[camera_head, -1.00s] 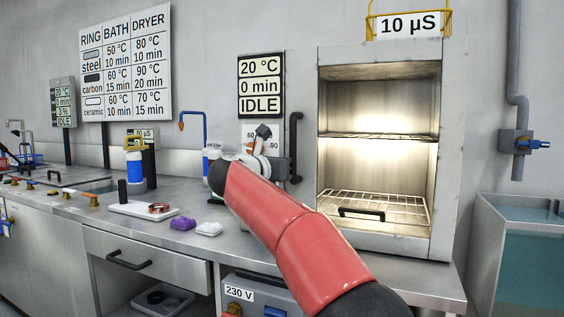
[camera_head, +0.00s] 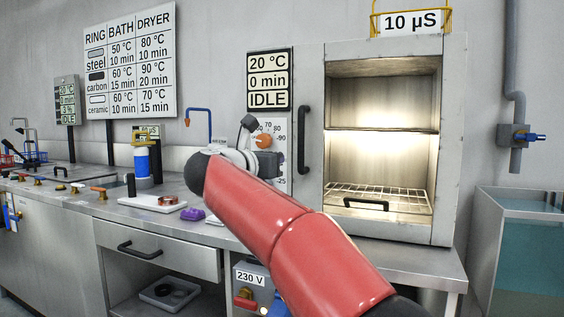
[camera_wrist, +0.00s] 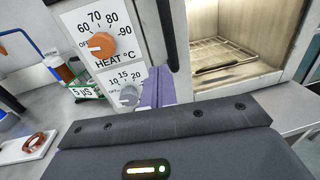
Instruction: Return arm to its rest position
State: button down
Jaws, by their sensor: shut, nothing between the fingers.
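My red arm (camera_head: 275,225) reaches over the bench front in the head view, its wrist bent in front of the dryer's left side. My gripper (camera_wrist: 158,88) shows in the wrist view as two purple fingers, shut together and empty, in front of the dryer's control panel. In the head view my gripper's dark body (camera_head: 270,164) is partly seen, and its fingertips are hard to make out. The panel carries an orange heat dial (camera_wrist: 101,45) and a grey timer dial (camera_wrist: 129,96). I cannot tell how far the fingers are from the panel.
The dryer (camera_head: 311,75) is open, lit inside, with empty wire racks (camera_head: 380,195) and a black handle (camera_head: 304,140). A water tank (camera_head: 525,240) stands right.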

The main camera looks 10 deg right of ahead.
jog(key=s+a+r+n+t+y, duration=0.55)
jog(key=a+n+t, duration=0.2)
jog(key=n, duration=0.65)
jog(key=s+a+f+n+y+p, duration=0.1)
jog(key=s+f+n+y, duration=0.2)
jog(key=n, duration=0.4)
jog(key=s+a+f+n+y, duration=0.2)
jog(key=n+y, duration=0.3)
jog(key=n, duration=0.1)
jog(key=s+d+f+n+g, duration=0.4)
jog(key=s+f, duration=0.4)
jog(key=f, duration=0.3)
jog(key=s+d+f+n+g+h, duration=0.1)
jog(key=s+d+f+n+g, duration=0.3)
jog(key=s+f, duration=0.5)
jog(key=s+d+f+n+g+p, duration=0.1)
jog(key=s+d+f+n+g, duration=0.3)
jog(key=f, duration=1)
jog(key=s+n+g, duration=0.3)
jog(key=s+n, duration=0.1)
jog(key=n, duration=0.1)
jog(key=shift+s+f+n, duration=0.15)
jog(key=shift+s+n, duration=0.15)
jog(key=shift+s, duration=0.05)
